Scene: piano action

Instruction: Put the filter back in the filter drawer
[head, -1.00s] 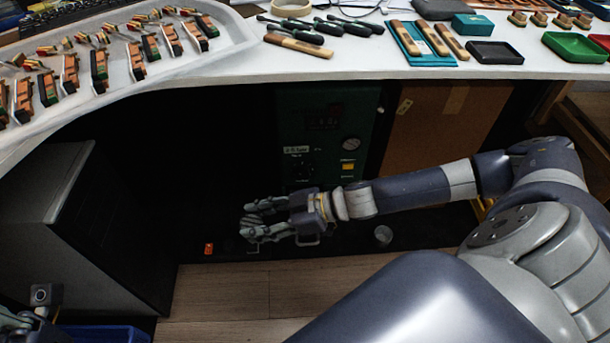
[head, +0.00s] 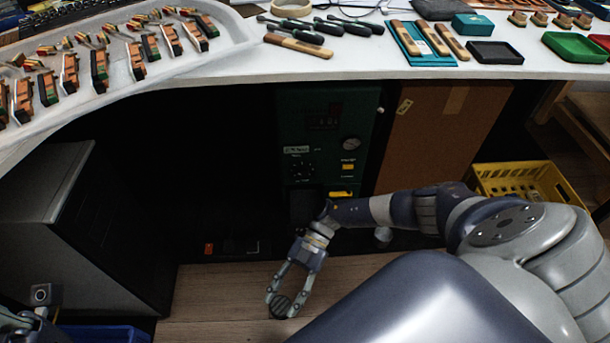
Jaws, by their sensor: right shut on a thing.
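My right gripper (head: 281,291) is low over the wooden floor, its fingers pointing down and to the left. It is shut on a dark round ribbed disc (head: 281,306), which looks like the filter. The green machine (head: 330,130) stands under the bench, behind the gripper, with a gauge and labels on its front. A yellow part (head: 342,193) shows low on it; I cannot tell whether it belongs to the filter drawer, whose opening is hard to make out in the dark. My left gripper (head: 18,322) is only partly in view at the lower left edge.
The white bench (head: 400,72) overhangs the machine and carries tools and trays. A grey cabinet (head: 45,180) stands at left, a blue bin (head: 105,333) at lower left. A yellow crate (head: 525,185) is at right. A small orange item (head: 208,248) and a grey cylinder (head: 383,234) are near the machine.

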